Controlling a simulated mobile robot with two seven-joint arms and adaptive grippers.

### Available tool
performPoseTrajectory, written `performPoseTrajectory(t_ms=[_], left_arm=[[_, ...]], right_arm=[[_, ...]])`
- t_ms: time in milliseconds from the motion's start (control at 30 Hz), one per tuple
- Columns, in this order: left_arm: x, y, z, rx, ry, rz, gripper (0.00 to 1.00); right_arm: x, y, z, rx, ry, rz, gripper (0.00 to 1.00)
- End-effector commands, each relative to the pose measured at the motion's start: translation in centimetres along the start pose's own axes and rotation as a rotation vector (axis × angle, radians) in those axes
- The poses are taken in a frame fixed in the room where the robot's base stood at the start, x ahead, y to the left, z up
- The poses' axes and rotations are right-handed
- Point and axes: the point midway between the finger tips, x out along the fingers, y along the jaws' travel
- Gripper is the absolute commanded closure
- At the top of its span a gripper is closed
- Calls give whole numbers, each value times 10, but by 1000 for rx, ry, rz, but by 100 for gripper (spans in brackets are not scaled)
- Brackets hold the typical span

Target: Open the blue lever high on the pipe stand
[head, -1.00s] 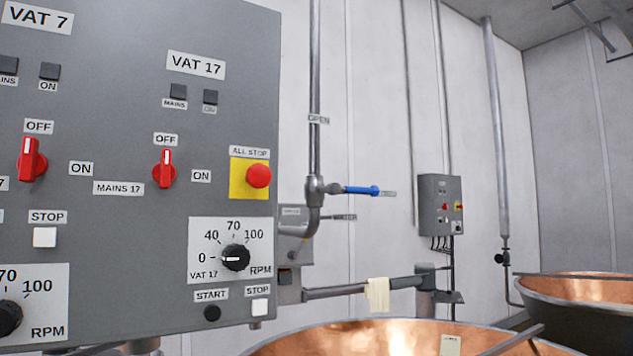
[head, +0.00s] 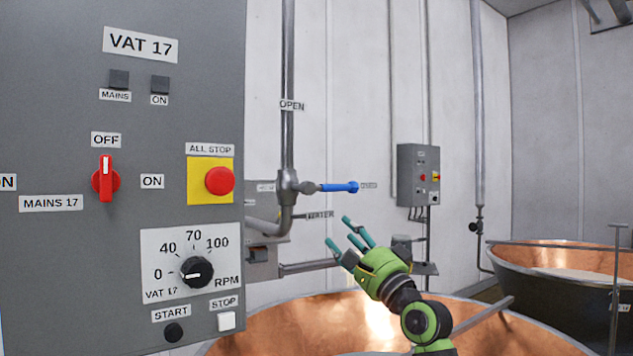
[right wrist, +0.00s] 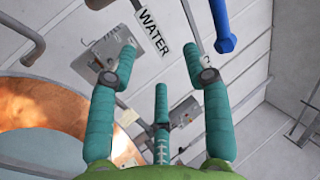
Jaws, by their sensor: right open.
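The blue lever (head: 340,187) sticks out to the right from the valve on the vertical pipe (head: 288,110), roughly horizontal. An OPEN label (head: 292,105) is higher on the pipe, and a small label stands by the lever's tip. My right gripper (head: 347,238) is open and empty, below the lever and apart from it, its fingers pointing up and left. In the right wrist view the blue lever (right wrist: 225,30) shows at the top, beyond the right finger of the open gripper (right wrist: 165,65). My left gripper is not in view.
The grey VAT 17 control panel (head: 60,130) fills the left, with a red ALL STOP button (head: 220,181). A copper vat (head: 280,325) lies below my right arm; another (head: 560,258) stands at right. A WATER label (head: 320,215) sits under the lever.

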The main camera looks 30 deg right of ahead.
Motion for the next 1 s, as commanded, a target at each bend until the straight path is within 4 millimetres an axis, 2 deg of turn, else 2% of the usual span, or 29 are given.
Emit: performPoseTrajectory(t_ms=[33, 100, 200, 600, 767, 1000], left_arm=[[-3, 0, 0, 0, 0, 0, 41], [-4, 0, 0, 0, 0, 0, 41], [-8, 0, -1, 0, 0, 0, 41], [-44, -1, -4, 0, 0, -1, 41], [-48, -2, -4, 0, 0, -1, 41], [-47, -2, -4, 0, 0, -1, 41]], right_arm=[[2, -28, -6, 29, 2, -48, 50], [2, -51, -10, 63, 1, -90, 50], [5, -66, -12, 85, -1, -115, 50], [61, -74, -13, 86, 0, -115, 50], [70, -72, -12, 83, 0, -115, 50], [71, -70, -12, 82, 0, -114, 50]])
